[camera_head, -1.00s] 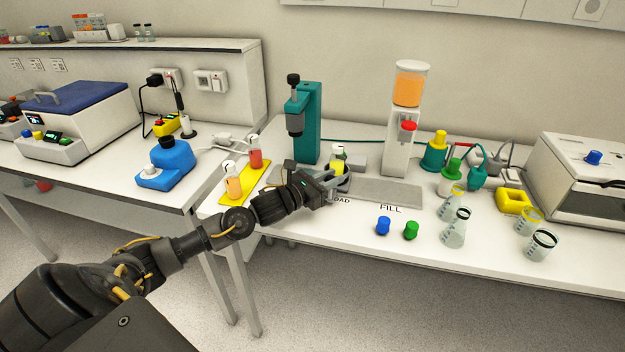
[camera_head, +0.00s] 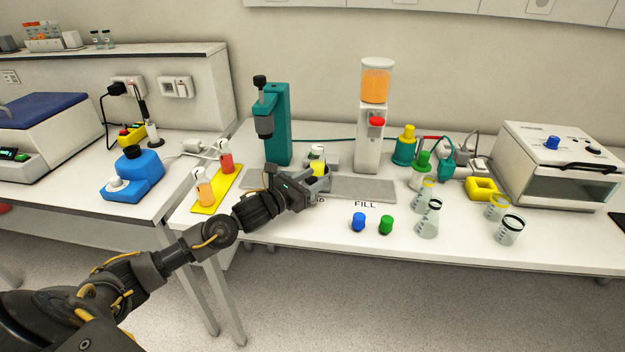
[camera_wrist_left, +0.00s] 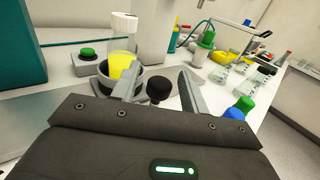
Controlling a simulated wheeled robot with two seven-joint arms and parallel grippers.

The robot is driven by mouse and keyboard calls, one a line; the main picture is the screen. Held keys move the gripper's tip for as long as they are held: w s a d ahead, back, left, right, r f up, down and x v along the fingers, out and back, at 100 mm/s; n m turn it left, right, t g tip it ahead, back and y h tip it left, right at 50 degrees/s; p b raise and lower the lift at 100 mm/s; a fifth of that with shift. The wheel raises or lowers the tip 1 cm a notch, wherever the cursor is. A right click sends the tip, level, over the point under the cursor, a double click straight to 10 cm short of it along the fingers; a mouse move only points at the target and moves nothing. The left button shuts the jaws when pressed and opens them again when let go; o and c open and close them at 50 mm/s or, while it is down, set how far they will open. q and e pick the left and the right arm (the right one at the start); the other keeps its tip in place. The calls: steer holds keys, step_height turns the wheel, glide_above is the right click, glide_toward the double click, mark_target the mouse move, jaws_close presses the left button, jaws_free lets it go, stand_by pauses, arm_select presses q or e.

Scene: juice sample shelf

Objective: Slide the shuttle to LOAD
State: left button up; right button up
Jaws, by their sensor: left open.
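The shuttle is a grey round holder (camera_head: 323,183) on a flat grey track (camera_head: 365,188), with a bottle of yellow juice (camera_head: 317,162) standing in it. It sits between the teal press and the juice dispenser, close to the partly hidden LOAD label; the FILL label (camera_head: 365,204) is to its right. My left gripper (camera_head: 312,193) is at the shuttle's front. In the left wrist view its open fingers (camera_wrist_left: 160,88) stand either side of a black knob (camera_wrist_left: 160,91) in front of the holder (camera_wrist_left: 100,83). Contact with the knob cannot be told. My right gripper is not in view.
The teal press (camera_head: 279,130) stands behind left, the dispenser (camera_head: 369,135) behind right. A blue cap (camera_head: 358,222) and a green cap (camera_head: 386,225) lie near the front edge. Flasks (camera_head: 430,218) stand right. A yellow rack (camera_head: 214,192) with two bottles is left.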

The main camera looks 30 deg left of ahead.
arm_select(q)
steer(key=b+v, duration=0.3)
steer(key=v, duration=0.6)
steer(key=shift+s+a+f, duration=0.1)
steer(key=shift+s+f, duration=0.05)
steer(key=shift+s, duration=0.05)
steer(key=shift+s+a, duration=0.25)
steer(key=shift+s, duration=0.4)
steer(key=shift+d, duration=0.1)
